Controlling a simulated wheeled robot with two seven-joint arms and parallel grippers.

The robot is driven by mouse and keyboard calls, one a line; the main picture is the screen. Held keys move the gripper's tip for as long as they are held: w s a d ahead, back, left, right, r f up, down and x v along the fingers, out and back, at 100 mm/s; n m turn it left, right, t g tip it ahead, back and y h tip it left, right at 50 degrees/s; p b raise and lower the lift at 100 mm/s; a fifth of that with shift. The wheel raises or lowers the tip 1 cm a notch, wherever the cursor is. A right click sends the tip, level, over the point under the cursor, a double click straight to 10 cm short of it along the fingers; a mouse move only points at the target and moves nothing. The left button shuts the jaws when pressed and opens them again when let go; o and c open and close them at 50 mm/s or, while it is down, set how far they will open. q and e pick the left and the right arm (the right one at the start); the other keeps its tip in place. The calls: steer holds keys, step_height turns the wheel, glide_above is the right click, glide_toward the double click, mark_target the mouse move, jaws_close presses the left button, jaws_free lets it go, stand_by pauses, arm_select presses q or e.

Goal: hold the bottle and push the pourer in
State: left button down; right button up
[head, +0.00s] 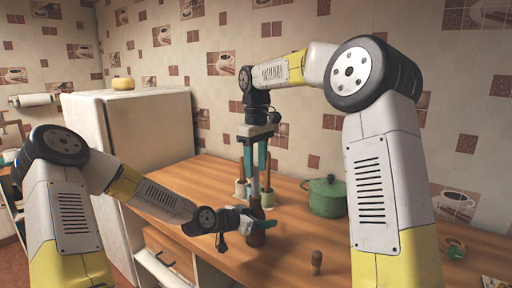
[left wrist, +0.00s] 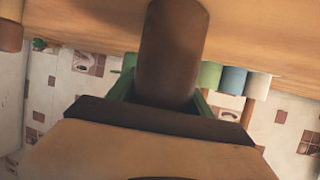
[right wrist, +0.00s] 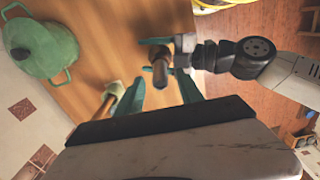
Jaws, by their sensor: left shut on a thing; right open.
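A dark brown bottle (head: 257,232) stands upright on the wooden counter. My left gripper (head: 250,222) is shut around its body from the side; the bottle also fills the middle of the left wrist view (left wrist: 170,50). My right gripper (head: 257,172) points down above the bottle, open, its teal fingers spread on either side of the bottle's upper end. In the right wrist view the bottle's top (right wrist: 160,70) shows between and beyond the open fingers (right wrist: 160,88).
A green lidded pot (head: 327,197) stands right of the bottle. A small brown cylinder (head: 316,262) stands near the counter's front. Utensil holders (head: 241,188) stand behind the bottle, close to my right gripper. A white fridge (head: 150,130) is at the left.

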step_height(320, 180, up, 8)
steer(key=shift+s+d+r, duration=0.1)
steer(key=shift+s+r, duration=0.05)
steer(key=shift+r, duration=0.4)
steer(key=s+d+m+t+y, duration=0.1)
steer(key=s+d+m+t, duration=0.25)
steer(key=s+d, duration=0.75)
steer(key=s+d+f+m+t, duration=0.1)
steer(key=s+f+m, duration=0.2)
steer(key=s+f, duration=0.2)
steer(key=s+d+f+m+t+y, duration=0.1)
steer(key=s+f+m, duration=0.2)
steer(key=s, duration=0.7)
steer(key=shift+d+f+t, duration=0.35)
steer(key=shift+d+f, duration=0.05)
steer(key=shift+f, duration=0.55)
steer(key=shift+s, duration=0.1)
